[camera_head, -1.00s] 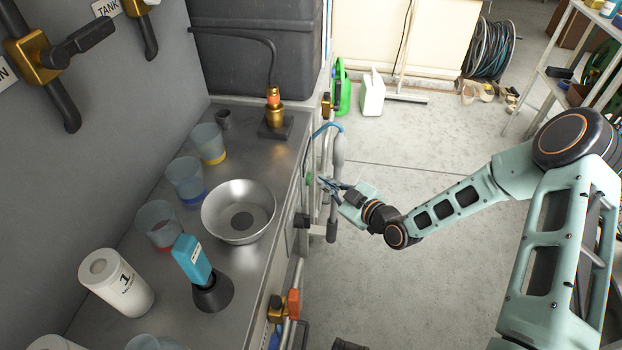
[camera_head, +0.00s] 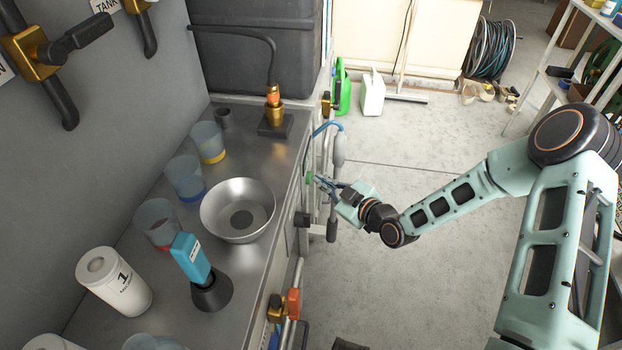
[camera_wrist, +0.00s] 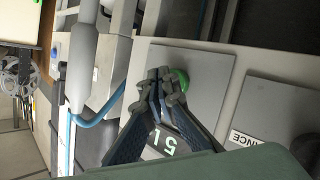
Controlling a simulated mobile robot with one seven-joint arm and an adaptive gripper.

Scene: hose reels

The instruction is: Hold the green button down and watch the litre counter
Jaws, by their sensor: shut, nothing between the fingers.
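The green button (camera_wrist: 181,78) is on a light grey panel in the wrist view, partly covered by my fingertips. My gripper (camera_wrist: 166,84) is shut and empty, its tips at the button's edge. I cannot tell whether they press it. In the head view the button (camera_head: 309,177) is a small green spot on the bench's front face, and my gripper (camera_head: 317,178) reaches it from the right. The litre counter (camera_wrist: 162,142) shows bright green characters, turned sideways, beside the fingers. A "5" is readable; my fingers hide part of the display.
A grey nozzle with a blue hose (camera_wrist: 83,65) hangs close beside the panel. The steel bench (camera_head: 262,150) carries a metal bowl (camera_head: 208,222), several cups and a blue handheld device (camera_head: 191,258). The floor right of the bench is open.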

